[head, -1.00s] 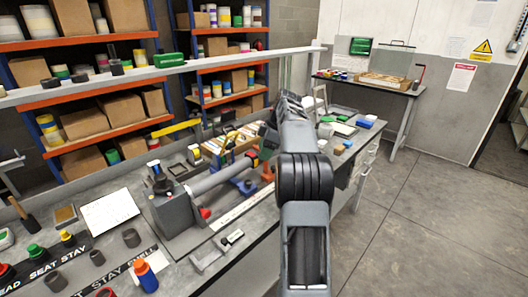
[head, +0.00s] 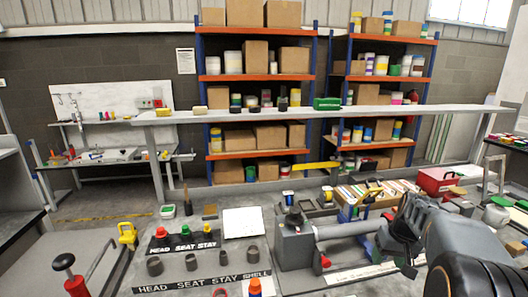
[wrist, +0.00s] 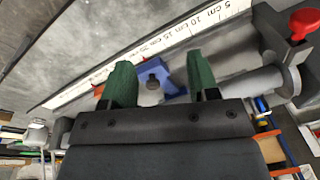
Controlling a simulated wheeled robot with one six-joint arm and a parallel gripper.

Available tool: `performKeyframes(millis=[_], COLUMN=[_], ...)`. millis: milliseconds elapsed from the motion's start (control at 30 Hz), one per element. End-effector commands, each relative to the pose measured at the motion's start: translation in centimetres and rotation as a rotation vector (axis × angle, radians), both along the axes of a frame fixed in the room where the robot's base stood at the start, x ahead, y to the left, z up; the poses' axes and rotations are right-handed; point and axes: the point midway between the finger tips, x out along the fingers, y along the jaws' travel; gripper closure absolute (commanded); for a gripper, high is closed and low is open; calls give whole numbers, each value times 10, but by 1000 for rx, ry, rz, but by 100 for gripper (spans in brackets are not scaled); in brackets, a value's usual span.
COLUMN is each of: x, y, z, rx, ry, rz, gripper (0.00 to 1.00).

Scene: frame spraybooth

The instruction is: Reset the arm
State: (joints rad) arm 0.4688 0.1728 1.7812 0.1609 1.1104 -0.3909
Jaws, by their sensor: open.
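My gripper (wrist: 160,72) is open, with its two green fingers spread apart in the wrist view. Nothing is clamped between them. A blue support (wrist: 150,72) with a grey knob shows in the gap beyond the fingers; I cannot tell how far below it lies.
A grey fixture (head: 295,245) with a horizontal tube stands on the bench, near a white ruler strip (wrist: 150,45). A red knob (wrist: 303,22) is right of the fingers. Lettered boards (head: 185,242) lie left. A long rail shelf (head: 270,115) spans the back.

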Motion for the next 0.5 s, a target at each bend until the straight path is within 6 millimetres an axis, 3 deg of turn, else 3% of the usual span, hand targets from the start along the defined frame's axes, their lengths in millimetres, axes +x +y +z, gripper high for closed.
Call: performKeyframes(millis=[33,200,400,500], x=[-19,-83,-138,-150], y=[26,95,142,156], z=[1,-8,-15,-11], rx=[-19,-77,-115,-120], ry=[2,-26,-84,-118], rz=[-35,-97,13,68], gripper=[45,45,45,45])
